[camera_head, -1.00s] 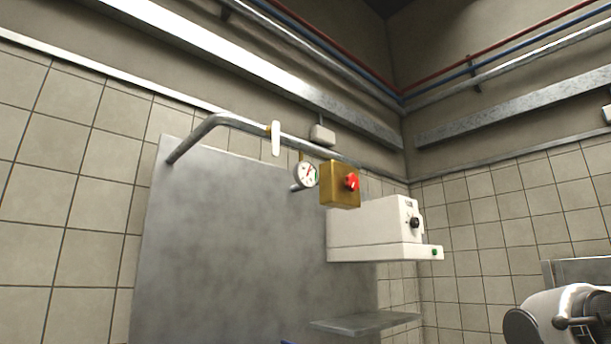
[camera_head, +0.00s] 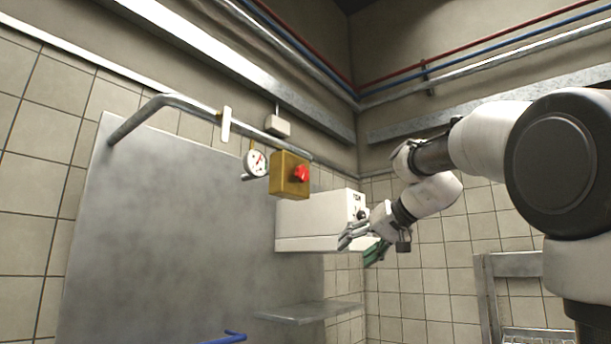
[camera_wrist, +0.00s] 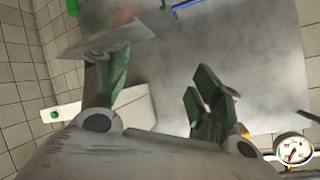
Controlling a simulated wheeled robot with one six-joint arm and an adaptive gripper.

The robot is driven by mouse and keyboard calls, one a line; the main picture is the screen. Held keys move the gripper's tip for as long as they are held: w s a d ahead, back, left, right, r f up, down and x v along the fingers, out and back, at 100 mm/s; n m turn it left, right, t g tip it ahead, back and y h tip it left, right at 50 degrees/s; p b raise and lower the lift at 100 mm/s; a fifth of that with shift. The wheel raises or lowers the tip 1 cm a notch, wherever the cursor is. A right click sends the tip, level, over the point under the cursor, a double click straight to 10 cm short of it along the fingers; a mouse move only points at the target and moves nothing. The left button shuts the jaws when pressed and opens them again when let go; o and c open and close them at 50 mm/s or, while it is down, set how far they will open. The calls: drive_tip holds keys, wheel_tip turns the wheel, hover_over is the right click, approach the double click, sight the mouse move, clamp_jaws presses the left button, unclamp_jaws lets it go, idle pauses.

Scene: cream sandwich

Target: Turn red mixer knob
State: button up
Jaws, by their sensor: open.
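The red knob (camera_head: 301,173) is on the right face of a brass-coloured box (camera_head: 284,175) at the end of a metal pipe on the wall. My gripper (camera_head: 358,246) is below and to the right of the knob in the head view, apart from it and in front of the white machine. Its green-padded fingers are spread and empty, as the wrist view also shows (camera_wrist: 155,68). The knob cannot be made out in the wrist view. A sliver of yellow beside the right finger there may be the box.
A round dial gauge (camera_head: 256,163) and a white lever (camera_head: 226,124) are on the pipe left of the box. The white machine (camera_head: 308,222) with a black dial is below it. A metal shelf (camera_head: 310,312) and a blue handle (camera_head: 228,338) are lower down.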

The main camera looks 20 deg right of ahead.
wheel_tip(320, 180, up, 9)
drive_tip(key=w+a+n+t+y, duration=0.1)
drive_tip(key=w+a+t+y, duration=0.1)
drive_tip(key=n+t+y, duration=0.1)
drive_tip(key=n+y, duration=0.2)
drive_tip(key=n, duration=0.1)
approach(304, 172)
drive_tip(key=x, duration=0.9)
drive_tip(key=shift+w, duration=0.2)
drive_tip(key=shift+c, duration=0.5)
drive_tip(key=c, duration=0.9)
